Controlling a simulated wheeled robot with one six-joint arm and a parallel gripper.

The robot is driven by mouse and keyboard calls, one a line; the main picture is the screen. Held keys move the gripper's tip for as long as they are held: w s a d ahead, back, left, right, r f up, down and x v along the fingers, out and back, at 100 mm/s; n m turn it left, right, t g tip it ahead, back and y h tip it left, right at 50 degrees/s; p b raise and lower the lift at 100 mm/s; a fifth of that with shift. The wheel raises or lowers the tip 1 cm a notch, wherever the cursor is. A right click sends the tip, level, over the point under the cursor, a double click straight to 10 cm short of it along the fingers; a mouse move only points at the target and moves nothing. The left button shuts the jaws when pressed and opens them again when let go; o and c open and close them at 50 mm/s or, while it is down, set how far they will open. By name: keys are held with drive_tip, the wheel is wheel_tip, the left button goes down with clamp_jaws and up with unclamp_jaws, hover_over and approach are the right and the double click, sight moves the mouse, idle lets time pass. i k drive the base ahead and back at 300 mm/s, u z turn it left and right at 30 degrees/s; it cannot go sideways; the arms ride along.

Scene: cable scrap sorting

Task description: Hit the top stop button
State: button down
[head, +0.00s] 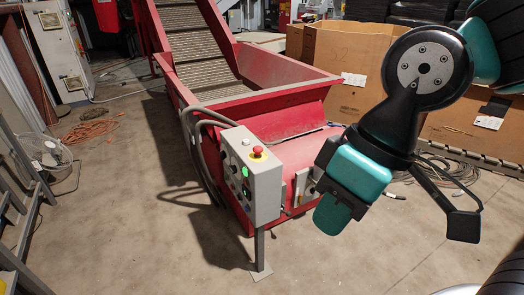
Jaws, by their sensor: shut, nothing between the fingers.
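The stop button (258,150) is a red mushroom head on a yellow collar. It sits on the top face of a grey control box (262,190) on a post, in the middle of the head view. My gripper (333,214), teal and black, hangs to the right of the box and lower than the button in the picture. It is shut and empty. A visible gap separates it from the button and the box. Its fingertips are hard to make out from this angle.
A red conveyor hopper (290,140) stands right behind the box, with a grey cable (205,112) looping to it. Cardboard boxes (345,60) and coiled cables (445,172) are at the right. A fan (48,152) stands at the left. The floor in front is clear.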

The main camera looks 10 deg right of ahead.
sight(258, 149)
drive_tip(key=u, duration=0.2)
drive_tip(key=i, duration=1.15)
drive_tip(key=z, duration=0.3)
